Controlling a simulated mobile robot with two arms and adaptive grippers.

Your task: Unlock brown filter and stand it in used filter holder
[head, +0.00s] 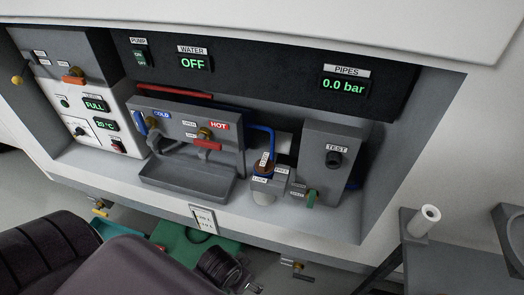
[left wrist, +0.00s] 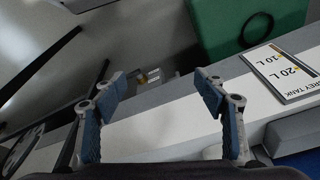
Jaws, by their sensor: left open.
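The brown filter (head: 264,169) sits upright in a small grey housing (head: 264,197) on the service shelf, between the sink and the TEST box. LOCK and FREE labels flank it, and a small tag covers part of it. My left gripper is low in front of the shelf in the head view, where its fingertips are hard to make out. In the left wrist view my left gripper (left wrist: 160,86) is open, with nothing between its blue-padded fingers. My right gripper is not in view. I cannot identify the used filter holder for certain.
A white cylinder (head: 426,220) stands on a grey stand at right, beside a round grey holder (head: 513,232) cut by the picture edge. The sink (head: 187,181) with taps is left of the filter. The TEST box (head: 331,170) is close on its right. A green container (left wrist: 235,22) lies below.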

